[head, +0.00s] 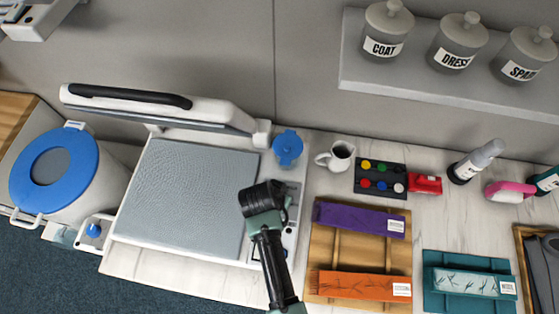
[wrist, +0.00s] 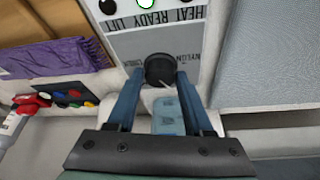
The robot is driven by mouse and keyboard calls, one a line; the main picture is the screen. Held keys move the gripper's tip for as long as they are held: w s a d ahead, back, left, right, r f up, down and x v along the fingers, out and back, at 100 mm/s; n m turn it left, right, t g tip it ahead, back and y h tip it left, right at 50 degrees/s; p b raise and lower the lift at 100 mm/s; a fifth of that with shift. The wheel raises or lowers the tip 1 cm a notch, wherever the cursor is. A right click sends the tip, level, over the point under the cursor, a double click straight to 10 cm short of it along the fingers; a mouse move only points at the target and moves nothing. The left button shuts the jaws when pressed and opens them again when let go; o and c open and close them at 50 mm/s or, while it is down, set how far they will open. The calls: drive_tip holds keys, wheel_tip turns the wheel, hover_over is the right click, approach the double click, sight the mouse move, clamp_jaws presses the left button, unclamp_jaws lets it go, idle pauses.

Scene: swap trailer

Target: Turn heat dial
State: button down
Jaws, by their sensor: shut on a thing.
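The heat dial (wrist: 159,69) is a round black knob on the grey control panel (wrist: 168,42) of the press, with lettering such as "NYLON" around it. My gripper (wrist: 160,82) has its two blue fingers on either side of the dial, shut on it. A pale pointer mark shows on the dial's near edge; its exact setting is too small to read. In the head view my gripper (head: 264,198) is over the right side of the press (head: 190,195) and hides the dial.
The press lid (head: 160,110) stands open behind the plate. A blue-lidded pot (head: 90,190) is at left. A shelf (head: 360,80) with jars juts out above.

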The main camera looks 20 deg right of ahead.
idle(0.4)
drive_tip(key=shift+c, duration=1.5)
unclamp_jaws()
drive_tip(key=b+v, duration=0.1)
drive_tip(key=v, duration=1.2)
